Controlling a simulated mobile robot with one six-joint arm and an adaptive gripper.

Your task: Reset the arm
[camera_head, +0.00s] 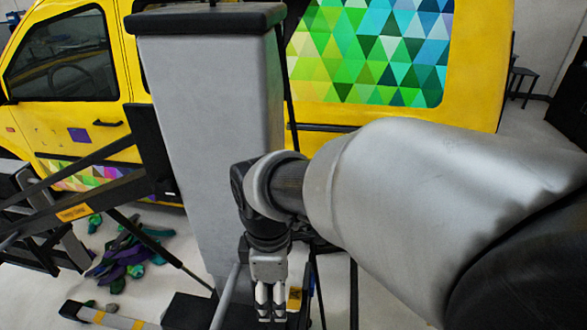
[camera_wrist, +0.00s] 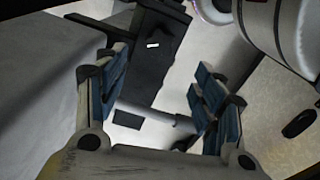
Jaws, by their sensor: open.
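My arm enters from the right in the head view and bends down at the wrist. My gripper (camera_head: 270,300) hangs below it with its fingers pointing down, in front of the grey column. In the wrist view my gripper (camera_wrist: 162,95) is open, with its two blue-padded fingers well apart. Nothing is held between them. Dark parts and pale floor show beyond the fingers.
A yellow van (camera_head: 480,62) stands behind, with a coloured triangle-pattern wrap (camera_head: 375,50) on its side. A purple square (camera_head: 78,135) is on its door. Green, blue and purple scraps (camera_head: 125,255) lie on the floor at left. A dark stool (camera_head: 522,75) stands at the back right.

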